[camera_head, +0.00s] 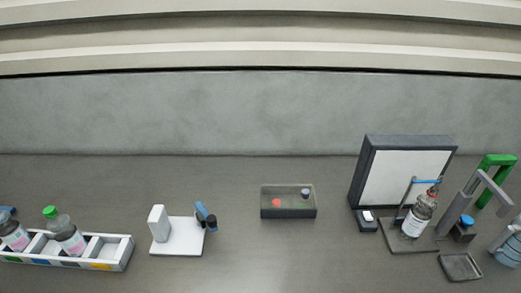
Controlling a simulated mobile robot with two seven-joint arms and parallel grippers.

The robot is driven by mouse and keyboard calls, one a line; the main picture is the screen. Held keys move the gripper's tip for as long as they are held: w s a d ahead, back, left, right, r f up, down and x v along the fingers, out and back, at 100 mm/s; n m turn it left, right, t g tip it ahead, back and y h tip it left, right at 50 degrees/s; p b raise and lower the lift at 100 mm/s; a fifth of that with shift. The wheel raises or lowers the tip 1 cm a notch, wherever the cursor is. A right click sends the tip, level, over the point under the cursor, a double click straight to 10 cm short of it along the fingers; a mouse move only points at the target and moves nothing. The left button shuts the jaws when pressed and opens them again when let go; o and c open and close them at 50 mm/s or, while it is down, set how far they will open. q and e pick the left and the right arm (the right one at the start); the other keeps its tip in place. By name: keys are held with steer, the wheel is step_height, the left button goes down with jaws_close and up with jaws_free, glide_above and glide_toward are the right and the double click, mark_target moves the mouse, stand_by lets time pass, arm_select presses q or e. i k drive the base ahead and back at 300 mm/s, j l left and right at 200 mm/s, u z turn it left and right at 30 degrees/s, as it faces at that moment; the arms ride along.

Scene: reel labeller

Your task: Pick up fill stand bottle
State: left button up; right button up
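The fill stand bottle (417,215) is a clear bottle with a white label and a reddish top. It stands on a dark fill stand (392,235) at the right, in front of a white panel in a dark frame (405,178). A thin stand arm with a blue bar (427,181) reaches over the bottle's top. The bottle looks tilted to the right in the picture; I cannot tell whether that is only the viewing angle. Neither of my grippers is in view.
A green and grey upright device (487,185) stands close right of the bottle, with a small dark tray (461,267) in front. A tray with small caps (288,213), a white stand (177,246) and a bottle rack (118,254) stand further left. Clear counter lies between them.

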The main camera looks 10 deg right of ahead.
mark_target(419, 214)
steer(key=l+z, duration=0.15)
steer(key=z, duration=0.35)
steer(key=k+l+z, duration=0.1)
steer(key=z, duration=0.35)
steer(key=l+z, duration=0.2)
steer(key=z, duration=0.3)
